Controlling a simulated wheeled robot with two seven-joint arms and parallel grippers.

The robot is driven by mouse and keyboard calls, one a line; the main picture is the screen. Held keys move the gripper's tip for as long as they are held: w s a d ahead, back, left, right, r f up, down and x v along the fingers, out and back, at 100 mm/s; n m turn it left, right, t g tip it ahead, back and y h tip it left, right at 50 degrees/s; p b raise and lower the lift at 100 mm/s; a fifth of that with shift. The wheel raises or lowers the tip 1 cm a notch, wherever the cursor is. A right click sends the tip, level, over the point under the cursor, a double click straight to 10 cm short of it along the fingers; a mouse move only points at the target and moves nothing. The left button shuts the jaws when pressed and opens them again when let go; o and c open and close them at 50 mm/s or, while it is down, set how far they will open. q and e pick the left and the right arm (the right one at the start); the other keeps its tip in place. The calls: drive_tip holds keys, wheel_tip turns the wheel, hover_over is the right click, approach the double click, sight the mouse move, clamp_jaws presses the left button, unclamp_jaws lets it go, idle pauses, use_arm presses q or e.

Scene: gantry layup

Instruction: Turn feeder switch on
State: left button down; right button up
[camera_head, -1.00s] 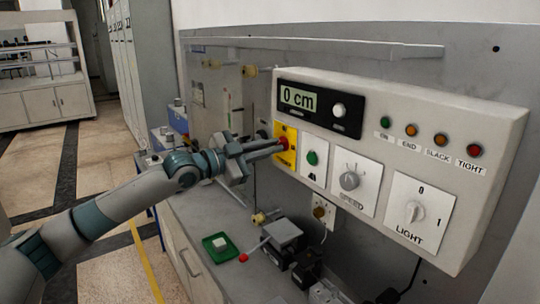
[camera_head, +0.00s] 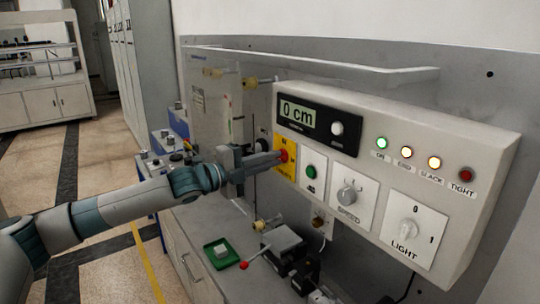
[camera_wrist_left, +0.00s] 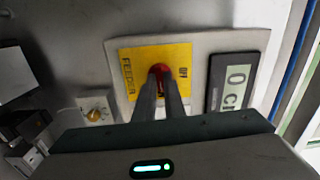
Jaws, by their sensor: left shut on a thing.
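The feeder switch is a red knob (camera_wrist_left: 160,71) on a yellow plate (camera_wrist_left: 128,69) marked FEEDER and OFF in the left wrist view. In the head view the red knob (camera_head: 284,156) sits at the left end of the control panel, on its yellow plate (camera_head: 288,139). My left gripper (camera_head: 278,158) is at the knob. In the left wrist view my left gripper (camera_wrist_left: 159,80) has its two fingers close together on the knob, which they partly cover. My right gripper is not in view.
The control panel (camera_head: 440,140) has a display (camera_head: 298,116) reading 0 cm, a green button (camera_head: 310,172), a speed knob (camera_head: 347,196) and a light knob (camera_head: 408,229). Green, amber and orange lamps (camera_head: 406,152) glow. A green tray (camera_head: 218,262) lies on the bench below.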

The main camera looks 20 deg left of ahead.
use_arm(q)
drive_tip(key=shift+f+m, duration=0.1)
drive_tip(key=shift+m, duration=0.4)
drive_tip(key=c, duration=1.8)
unclamp_jaws()
drive_tip(key=shift+c, duration=0.2)
drive_tip(key=shift+s, duration=0.1)
drive_tip(key=b+v, duration=0.4)
drive_tip(key=v, duration=1.3)
drive_tip(key=shift+s+a, duration=0.1)
